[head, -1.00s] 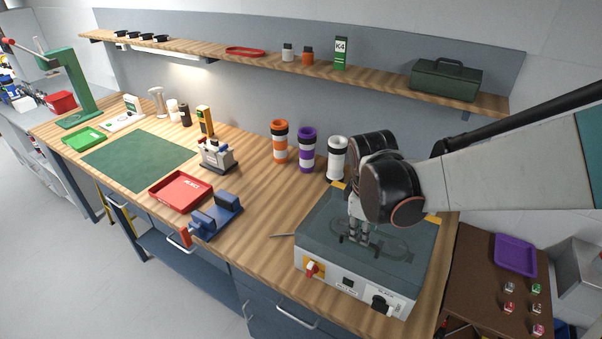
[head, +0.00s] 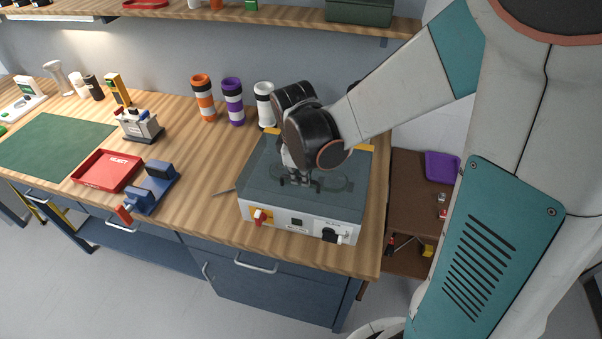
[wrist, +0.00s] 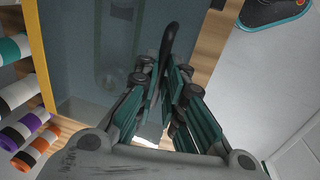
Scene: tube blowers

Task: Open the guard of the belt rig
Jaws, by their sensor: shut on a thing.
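The belt rig (head: 288,221) is a light box with a control front, at the right end of the wooden bench. Its guard (head: 262,176) is a see-through grey cover lying flat over the top, and a belt loop shows faintly through it. The guard also shows in the wrist view (wrist: 75,60). My gripper (head: 297,182) points down at the guard's top. In the wrist view my gripper (wrist: 165,78) is shut on a dark handle (wrist: 170,40) of the guard. The grip itself is partly hidden by the fingers.
A red switch (head: 261,217) and a black knob (head: 331,235) sit on the rig's front. Orange (head: 204,98), purple (head: 233,101) and white (head: 264,103) banded tubes stand behind it. A blue fixture (head: 152,188) and red tray (head: 106,171) lie to the left.

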